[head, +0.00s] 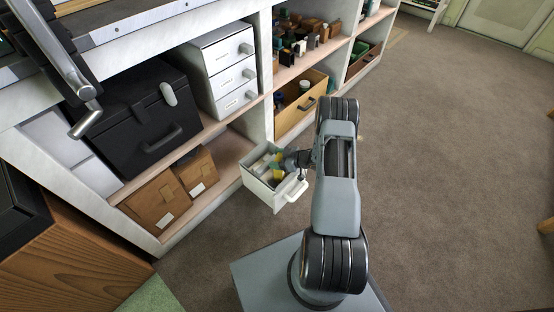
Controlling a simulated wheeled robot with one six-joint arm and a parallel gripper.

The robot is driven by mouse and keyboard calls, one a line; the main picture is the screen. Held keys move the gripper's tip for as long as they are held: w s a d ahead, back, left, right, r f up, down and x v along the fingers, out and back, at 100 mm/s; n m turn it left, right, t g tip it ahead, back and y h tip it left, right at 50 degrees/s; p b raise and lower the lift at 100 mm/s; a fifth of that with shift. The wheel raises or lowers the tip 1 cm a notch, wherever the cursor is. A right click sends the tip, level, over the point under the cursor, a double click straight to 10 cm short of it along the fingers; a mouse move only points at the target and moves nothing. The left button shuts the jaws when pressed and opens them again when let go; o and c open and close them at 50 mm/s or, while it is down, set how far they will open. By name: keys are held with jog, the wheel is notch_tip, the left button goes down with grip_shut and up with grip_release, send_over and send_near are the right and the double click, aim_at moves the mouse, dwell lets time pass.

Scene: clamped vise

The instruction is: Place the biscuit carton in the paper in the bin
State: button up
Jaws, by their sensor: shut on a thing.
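A white, open-topped bin (262,190) with a pale handle on its front stands out from the lower shelf, left of my arm. Several small items lie inside it, among them something pale that may be paper. My gripper (283,161) is low over the bin's far right part and is shut on a small yellow item (277,168). This may be the biscuit carton, but it is too small and too covered by the gripper to be sure. My arm hides part of the bin's right side, and I cannot tell whether the yellow item touches the contents.
A shelf unit (258,75) runs behind the bin. It holds a black case (130,115), white drawers (222,65), brown cartons (158,198) and a wooden box (300,105). A wooden cabinet (70,262) stands at lower left. The carpet (440,150) to the right is clear.

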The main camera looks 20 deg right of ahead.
jog(key=shift+f, duration=0.2)
jog(key=o, duration=1.1)
jog(key=shift+r, duration=0.1)
